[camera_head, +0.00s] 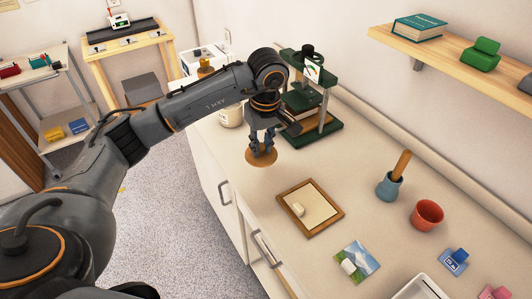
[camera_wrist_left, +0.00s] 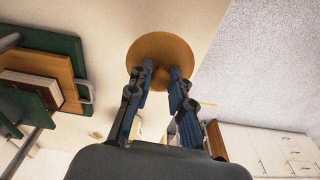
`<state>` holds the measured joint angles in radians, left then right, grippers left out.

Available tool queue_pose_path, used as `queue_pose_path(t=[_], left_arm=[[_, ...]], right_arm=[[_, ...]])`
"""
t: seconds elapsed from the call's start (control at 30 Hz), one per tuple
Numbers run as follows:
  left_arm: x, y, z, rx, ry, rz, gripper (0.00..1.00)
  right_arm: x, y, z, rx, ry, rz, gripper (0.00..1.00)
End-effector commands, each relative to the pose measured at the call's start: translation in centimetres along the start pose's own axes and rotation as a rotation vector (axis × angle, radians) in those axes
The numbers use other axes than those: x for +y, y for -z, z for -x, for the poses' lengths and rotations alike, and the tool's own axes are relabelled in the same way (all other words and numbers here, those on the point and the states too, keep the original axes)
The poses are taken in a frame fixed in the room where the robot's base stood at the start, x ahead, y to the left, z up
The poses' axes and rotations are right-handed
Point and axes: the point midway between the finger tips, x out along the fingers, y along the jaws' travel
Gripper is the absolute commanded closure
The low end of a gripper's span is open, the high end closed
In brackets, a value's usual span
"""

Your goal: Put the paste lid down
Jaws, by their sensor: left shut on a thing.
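The paste lid is a round, flat, brown disc (camera_head: 262,157), near the counter's front edge in the head view. My left gripper (camera_head: 262,143) points down and is shut on the lid's upper side. In the left wrist view the lid (camera_wrist_left: 160,50) shows beyond the two fingertips (camera_wrist_left: 160,80), with its knob or grip between them mostly hidden. I cannot tell how high the lid is above the counter (camera_head: 310,165). A cream jar (camera_head: 231,116) stands behind my left arm, partly hidden. My right gripper is not in view.
A green press (camera_head: 315,125) stands just behind the gripper. A wooden frame (camera_head: 311,207) with a small pale block lies nearer. A blue-grey pot (camera_head: 389,187), a terracotta pot (camera_head: 427,214) and a landscape print (camera_head: 357,262) are to the right. Bare counter lies between press and frame.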

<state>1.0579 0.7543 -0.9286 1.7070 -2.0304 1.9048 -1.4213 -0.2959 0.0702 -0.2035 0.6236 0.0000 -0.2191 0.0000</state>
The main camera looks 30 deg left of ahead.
Motion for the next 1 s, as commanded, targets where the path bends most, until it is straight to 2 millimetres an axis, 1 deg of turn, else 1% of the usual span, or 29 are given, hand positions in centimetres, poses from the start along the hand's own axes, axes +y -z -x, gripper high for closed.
queue_pose_path(t=[0.03,0.1,0.2,0.43,0.6,0.7,0.87,1.0], left_arm=[[0.5,0.3,-0.9,-0.004,0.005,0.002,1.0],[1.1,0.9,-2.1,-0.003,0.004,0.002,1.0],[1.8,1.4,-3.2,-0.002,0.001,0.001,1.0],[2.6,1.9,-4.6,-0.001,0.002,0.0,1.0],[2.4,1.6,-6.9,-0.003,0.004,0.0,1.0],[2.5,1.6,-7.5,0.0,-0.001,0.0,1.0],[2.5,1.6,-7.5,0.001,-0.001,-0.001,1.0],[2.5,1.5,-8.0,0.001,-0.001,0.0,1.0]], right_arm=[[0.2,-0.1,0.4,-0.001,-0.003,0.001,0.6],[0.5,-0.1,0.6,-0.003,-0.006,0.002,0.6],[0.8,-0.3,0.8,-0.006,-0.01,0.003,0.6],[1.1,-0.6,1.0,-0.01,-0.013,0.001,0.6],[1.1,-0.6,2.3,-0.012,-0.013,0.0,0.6],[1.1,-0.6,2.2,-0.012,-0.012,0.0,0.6],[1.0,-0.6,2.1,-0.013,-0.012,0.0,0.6],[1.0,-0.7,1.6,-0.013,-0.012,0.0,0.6]])
